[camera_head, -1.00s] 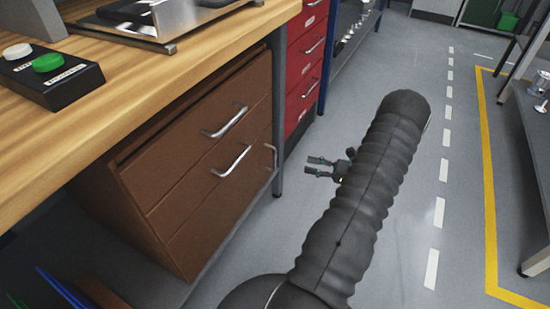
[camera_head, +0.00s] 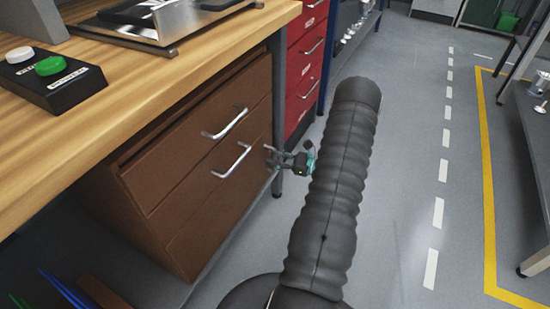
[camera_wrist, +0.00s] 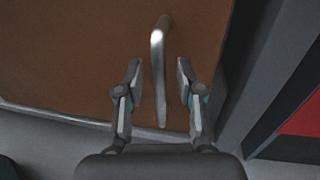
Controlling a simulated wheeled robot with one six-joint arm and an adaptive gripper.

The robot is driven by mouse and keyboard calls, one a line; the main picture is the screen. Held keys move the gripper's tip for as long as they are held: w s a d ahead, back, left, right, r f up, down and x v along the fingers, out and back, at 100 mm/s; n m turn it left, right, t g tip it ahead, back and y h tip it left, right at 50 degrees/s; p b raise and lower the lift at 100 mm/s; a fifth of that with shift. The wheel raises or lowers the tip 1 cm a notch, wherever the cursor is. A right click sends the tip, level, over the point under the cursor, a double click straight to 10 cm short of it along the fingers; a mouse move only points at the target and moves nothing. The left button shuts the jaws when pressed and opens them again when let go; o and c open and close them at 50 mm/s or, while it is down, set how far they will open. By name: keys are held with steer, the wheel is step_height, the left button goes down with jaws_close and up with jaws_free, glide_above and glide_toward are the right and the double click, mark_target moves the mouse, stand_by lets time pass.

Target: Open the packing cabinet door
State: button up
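The brown packing cabinet (camera_head: 150,185) stands under the wooden bench, with two silver-handled drawer fronts above a lower door panel (camera_head: 215,225). The door looks shut. Its upright metal handle (camera_wrist: 158,75) shows in the wrist view, against the brown door (camera_wrist: 75,55). My gripper (camera_head: 271,157) is at the cabinet's right front edge and hides the door handle in the head view. In the wrist view my gripper (camera_wrist: 159,80) is open, with one finger on each side of the handle. Gaps show between the handle and both fingers.
A grey bench leg (camera_head: 278,120) stands right beside the cabinet's edge, close to my gripper. A red drawer unit (camera_head: 305,65) is behind it. The wooden bench top (camera_head: 130,115) overhangs the cabinet and carries a button box (camera_head: 52,82). Grey floor (camera_head: 400,150) is clear to the right.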

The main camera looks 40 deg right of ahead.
steer(key=shift+w, duration=0.1)
jaws_close()
